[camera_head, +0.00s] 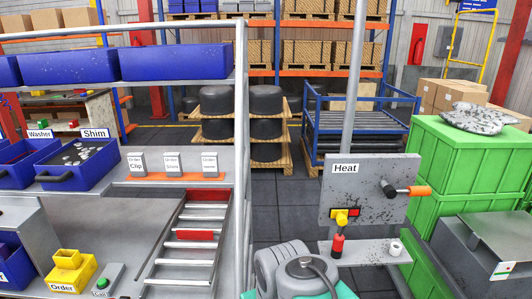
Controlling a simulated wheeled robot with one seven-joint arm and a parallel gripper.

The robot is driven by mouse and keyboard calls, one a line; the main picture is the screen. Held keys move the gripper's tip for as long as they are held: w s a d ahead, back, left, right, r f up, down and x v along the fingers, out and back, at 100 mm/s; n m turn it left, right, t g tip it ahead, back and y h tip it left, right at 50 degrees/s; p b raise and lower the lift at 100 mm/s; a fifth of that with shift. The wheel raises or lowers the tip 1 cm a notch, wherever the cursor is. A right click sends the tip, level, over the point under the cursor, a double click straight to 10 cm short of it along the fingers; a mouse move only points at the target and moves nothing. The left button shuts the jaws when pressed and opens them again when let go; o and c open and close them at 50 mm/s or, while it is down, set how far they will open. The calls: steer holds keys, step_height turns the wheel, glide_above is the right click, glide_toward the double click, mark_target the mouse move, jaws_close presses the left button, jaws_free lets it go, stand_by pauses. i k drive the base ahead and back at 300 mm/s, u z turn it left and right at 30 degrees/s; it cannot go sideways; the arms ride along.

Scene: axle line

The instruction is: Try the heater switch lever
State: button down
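A grey speckled panel (360,172) labelled "Heat" stands on a post right of centre. A lever with a black pivot and an orange handle (418,191) sticks out at its right side, pointing right and roughly level. A yellow knob-like part (341,218) on a small red and black block is low on the panel's left half. Part of my arm shows at the bottom centre, below and left of the panel. My gripper is not visible, and nothing is seen touching the lever.
A small grey shelf (368,255) under the panel bears a red and black piece (337,245) and a white ring-like piece (395,247). Green crates (455,160) and a grey box (485,252) stand at right. A workbench with blue bins (78,163) fills the left.

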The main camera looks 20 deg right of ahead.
mark_target(390, 192)
steer(key=u, duration=1.1)
steer(key=k, duration=0.85)
steer(key=z, duration=1.15)
steer(key=i, duration=0.5)
steer(key=z, duration=0.1)
